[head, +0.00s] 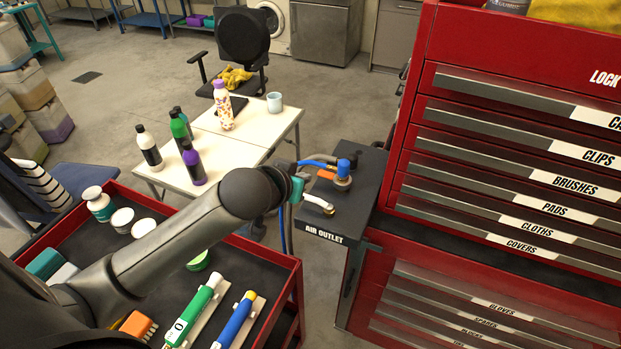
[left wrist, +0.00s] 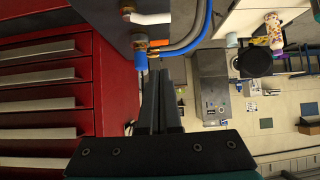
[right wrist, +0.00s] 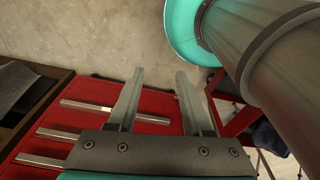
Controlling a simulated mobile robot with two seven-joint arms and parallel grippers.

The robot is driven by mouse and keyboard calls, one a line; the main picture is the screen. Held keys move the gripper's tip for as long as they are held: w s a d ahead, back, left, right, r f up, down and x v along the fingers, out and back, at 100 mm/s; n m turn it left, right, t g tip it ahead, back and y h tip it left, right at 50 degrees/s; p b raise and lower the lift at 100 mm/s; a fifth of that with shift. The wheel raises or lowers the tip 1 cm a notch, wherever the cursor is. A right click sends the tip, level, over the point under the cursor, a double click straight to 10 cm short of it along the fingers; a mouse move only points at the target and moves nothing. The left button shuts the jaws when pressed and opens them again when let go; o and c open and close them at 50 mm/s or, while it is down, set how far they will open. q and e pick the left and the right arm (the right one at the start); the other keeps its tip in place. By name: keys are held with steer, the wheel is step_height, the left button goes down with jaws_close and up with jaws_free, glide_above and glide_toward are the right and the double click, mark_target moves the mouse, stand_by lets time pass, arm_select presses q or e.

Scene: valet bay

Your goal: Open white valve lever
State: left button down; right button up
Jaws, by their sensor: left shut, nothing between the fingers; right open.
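The white valve lever (head: 318,203) projects over the black air outlet stand (head: 325,222); a white lever (left wrist: 150,18) also shows at the top of the left wrist view. Behind it in the head view is a blue fitting (head: 343,168) with an orange lever (head: 327,175). My left gripper (left wrist: 160,75) is shut and empty, its fingertips close to the blue fitting and below the white lever in its wrist view. I cannot tell whether it touches either. Its fingers are largely hidden in the head view. My right gripper (right wrist: 159,76) is open and empty above a red drawer cabinet.
A blue hose (left wrist: 198,28) and a grey hose (left wrist: 178,45) run beside the fitting. The red tool chest (head: 420,135) stands right of the outlet. A white table with bottles (head: 235,155) stands behind, and a red cart (head: 285,265) is in front.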

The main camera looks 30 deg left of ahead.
mark_target(311, 197)
arm_select(q)
steer(key=b+x, duration=0.1)
steer(key=x, duration=0.9)
steer(key=shift+w+f, duration=0.1)
steer(key=shift+f, duration=0.1)
steer(key=shift+s+f+p, duration=0.15)
steer(key=shift+s+f, duration=0.15)
steer(key=shift+s, duration=0.25)
steer(key=shift+s+f+p, duration=0.15)
steer(key=shift+s+f, duration=0.15)
steer(key=shift+s, duration=0.3)
steer(key=shift+s+d+f, duration=0.1)
steer(key=shift+s+f, duration=0.3)
steer(key=shift+s, duration=0.2)
arm_select(e)
steer(key=shift+s+d+f+g, duration=0.15)
steer(key=shift+s+d, duration=0.15)
steer(key=shift+s, duration=0.5)
steer(key=shift+s+d+f+g, duration=0.15)
steer(key=shift+s+d, duration=0.15)
steer(key=shift+s, duration=0.45)
steer(key=shift+r, duration=0.1)
